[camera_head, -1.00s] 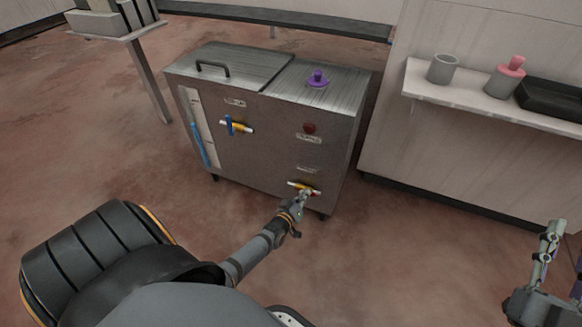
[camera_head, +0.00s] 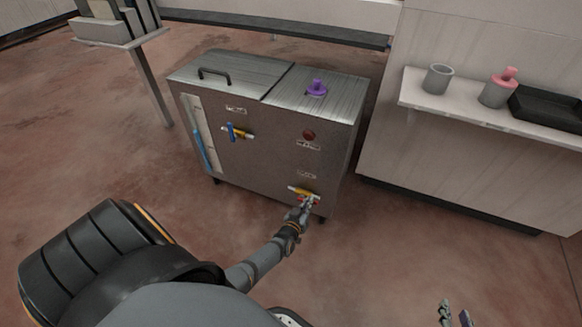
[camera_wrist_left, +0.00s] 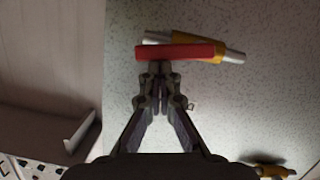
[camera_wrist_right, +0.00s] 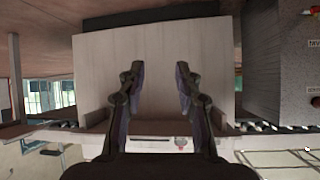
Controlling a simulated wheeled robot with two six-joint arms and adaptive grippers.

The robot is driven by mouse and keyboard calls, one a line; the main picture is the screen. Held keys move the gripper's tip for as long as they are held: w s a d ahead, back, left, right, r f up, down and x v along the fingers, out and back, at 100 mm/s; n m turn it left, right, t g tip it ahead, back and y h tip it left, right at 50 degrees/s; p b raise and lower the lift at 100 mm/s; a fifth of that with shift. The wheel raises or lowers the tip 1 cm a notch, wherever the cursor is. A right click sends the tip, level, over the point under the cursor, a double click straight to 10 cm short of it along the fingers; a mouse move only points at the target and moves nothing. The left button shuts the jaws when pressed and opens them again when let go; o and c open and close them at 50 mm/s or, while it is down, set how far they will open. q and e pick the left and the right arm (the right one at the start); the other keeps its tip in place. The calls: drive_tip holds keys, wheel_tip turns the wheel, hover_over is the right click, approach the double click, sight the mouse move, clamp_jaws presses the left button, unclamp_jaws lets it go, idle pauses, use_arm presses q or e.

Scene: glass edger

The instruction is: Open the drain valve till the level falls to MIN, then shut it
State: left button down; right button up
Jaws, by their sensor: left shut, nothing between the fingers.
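The grey metal tank (camera_head: 265,140) stands ahead in the head view. Low on its front is a valve with a yellow body (camera_head: 297,190) and a red handle, labelled above. In the left wrist view the red handle (camera_wrist_left: 180,51) lies nearly level, almost along the yellow body (camera_wrist_left: 215,46). My left gripper (camera_wrist_left: 159,70) is shut and empty, its tips at the near side of the red handle; I cannot tell if they touch. A pale gauge strip (camera_head: 192,115) with a blue column (camera_head: 201,148) runs down the tank's left front; its marks are too small to read. My right gripper (camera_wrist_right: 160,72) is open and empty.
A second yellow valve with a blue handle (camera_head: 230,131) sits higher on the tank front. A red button (camera_head: 309,135) is at right, and a purple knob (camera_head: 317,87) is on top. A shelf (camera_head: 420,101) with a grey cup (camera_head: 438,78) stands at right. The floor in front is clear.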

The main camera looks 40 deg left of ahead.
use_arm(q)
drive_tip(key=shift+d+f, duration=0.35)
drive_tip(key=shift+f, duration=0.15)
use_arm(e)
drive_tip(key=shift+w+r+t, duration=0.3)
drive_tip(key=shift+w+r, duration=0.1)
drive_tip(key=shift+r, duration=0.15)
